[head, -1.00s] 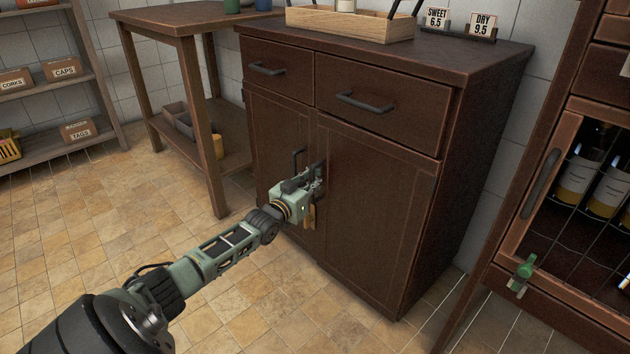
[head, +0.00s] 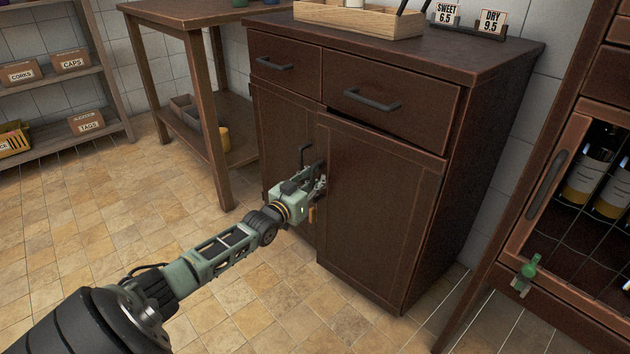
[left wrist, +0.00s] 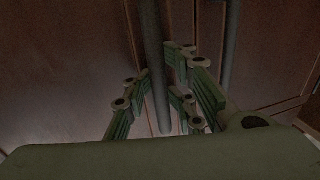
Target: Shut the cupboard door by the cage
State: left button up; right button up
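The brown cupboard (head: 490,150) has two doors under two drawers. Its right door (head: 375,215), on the side of the wire-fronted bottle cabinet, stands slightly ajar, with a dark gap along its top. Its left door (head: 275,130) looks shut, partly hidden by my arm. My left gripper (head: 318,184) is at the right door's handle. A second bar (left wrist: 231,40) is apart on the right. My right gripper is out of view.
The bottle cabinet (head: 543,190) with a wire grid stands at the right, with a green-topped item (head: 527,268) on its front. A wooden table (head: 165,15) and shelves (head: 60,78) are at the left. The tiled floor (head: 75,230) in front is clear.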

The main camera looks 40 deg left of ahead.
pick_arm(q)
jog(key=shift+s, duration=0.1)
jog(key=s+d, duration=0.1)
jog(key=s, duration=1)
jog(key=shift+s, duration=0.4)
